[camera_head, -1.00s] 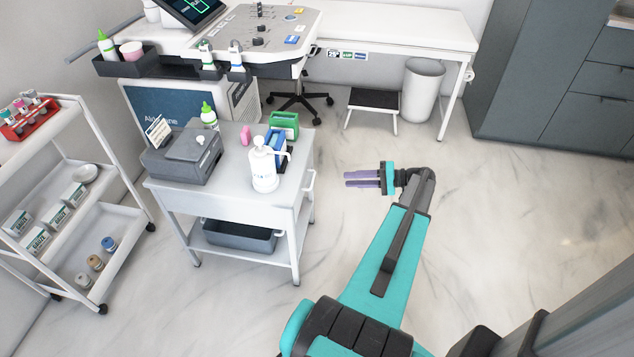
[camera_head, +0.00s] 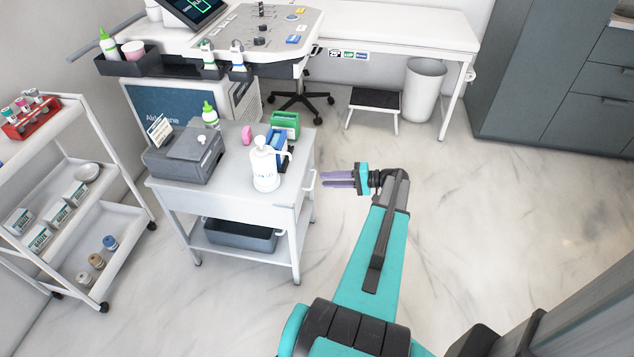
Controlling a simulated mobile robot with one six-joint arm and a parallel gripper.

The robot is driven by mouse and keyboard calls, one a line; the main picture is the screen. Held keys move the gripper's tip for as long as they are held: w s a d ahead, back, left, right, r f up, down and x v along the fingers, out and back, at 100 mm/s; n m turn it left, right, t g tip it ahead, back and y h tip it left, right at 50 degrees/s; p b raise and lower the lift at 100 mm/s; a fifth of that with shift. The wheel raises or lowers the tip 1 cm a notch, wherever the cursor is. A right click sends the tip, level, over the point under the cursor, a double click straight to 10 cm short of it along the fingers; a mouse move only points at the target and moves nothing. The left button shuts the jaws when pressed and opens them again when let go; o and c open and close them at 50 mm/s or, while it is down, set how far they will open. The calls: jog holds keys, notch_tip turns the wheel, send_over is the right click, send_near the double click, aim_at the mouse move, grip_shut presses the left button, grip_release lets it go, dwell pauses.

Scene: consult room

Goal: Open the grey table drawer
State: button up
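The small grey table (camera_head: 222,205) stands left of centre. Its drawer front is on the right-hand side, seen at a steep angle, and looks closed. A thin pale handle (camera_head: 311,186) sticks out from that side. My gripper (camera_head: 322,179) has two purple fingers pointing left, with a narrow gap between them. The fingertips are just right of the handle, at about its height in the picture. Nothing shows between the fingers. I cannot tell whether they touch the handle.
A white pump bottle (camera_head: 265,168), a dark grey printer-like box (camera_head: 183,155) and a green box (camera_head: 286,124) stand on the table top. A grey bin (camera_head: 240,236) sits on its lower shelf. A white trolley (camera_head: 110,225) stands left. The floor to the right is clear.

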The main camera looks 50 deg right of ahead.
jog(key=shift+x, duration=2.1)
jog(key=shift+c, duration=0.5)
grip_shut()
